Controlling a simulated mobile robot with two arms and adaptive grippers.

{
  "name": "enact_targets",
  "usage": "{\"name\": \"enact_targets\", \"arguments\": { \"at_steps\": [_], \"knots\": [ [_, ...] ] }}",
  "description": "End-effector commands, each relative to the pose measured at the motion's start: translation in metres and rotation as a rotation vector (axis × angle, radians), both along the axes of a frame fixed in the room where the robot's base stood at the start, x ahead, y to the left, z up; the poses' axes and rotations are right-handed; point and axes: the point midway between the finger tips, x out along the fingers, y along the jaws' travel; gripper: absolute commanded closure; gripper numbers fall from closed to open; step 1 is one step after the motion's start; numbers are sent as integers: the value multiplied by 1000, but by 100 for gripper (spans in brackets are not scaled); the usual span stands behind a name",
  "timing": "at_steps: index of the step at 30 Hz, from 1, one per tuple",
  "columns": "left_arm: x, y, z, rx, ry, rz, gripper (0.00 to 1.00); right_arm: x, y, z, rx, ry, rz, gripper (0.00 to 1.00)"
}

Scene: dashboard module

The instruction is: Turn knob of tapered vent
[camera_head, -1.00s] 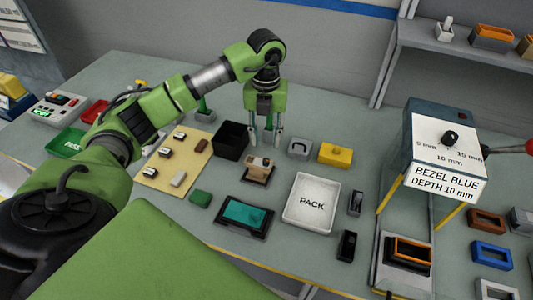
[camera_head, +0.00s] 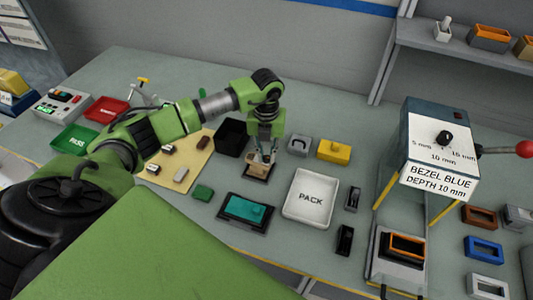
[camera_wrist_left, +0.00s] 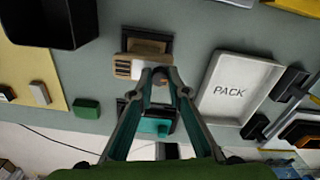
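A small tan vent piece (camera_head: 257,162) sits on a dark base on the bench, left of the PACK tray. I take it to be the tapered vent. In the left wrist view its slatted tan body (camera_wrist_left: 128,67) and pale part lie just beyond my fingertips. My left gripper (camera_head: 265,153) points down at the vent, its fingertips close to or against it. In the left wrist view the fingers (camera_wrist_left: 160,76) converge to a narrow gap at the vent's near right side. The knob is hard to make out, and I cannot tell whether it is gripped. My right gripper is not in view.
A black bin (camera_head: 231,137) stands close left of the vent. The white PACK tray (camera_head: 290,205) is to the right, and a teal-topped tray (camera_head: 227,217) is in front. A yellow block (camera_head: 333,150) and a depth-dial box (camera_head: 430,128) stand farther right.

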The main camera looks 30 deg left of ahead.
Motion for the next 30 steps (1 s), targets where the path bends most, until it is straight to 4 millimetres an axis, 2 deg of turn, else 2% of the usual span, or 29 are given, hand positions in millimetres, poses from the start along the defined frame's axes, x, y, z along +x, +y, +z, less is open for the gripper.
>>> {"name": "enact_targets", "arguments": {
  "at_steps": [23,30],
  "knots": [
    [0,0,0,0,-1,-69,100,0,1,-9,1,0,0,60],
    [1,1,-2,2,-1,-137,100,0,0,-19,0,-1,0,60]
  ]
}}
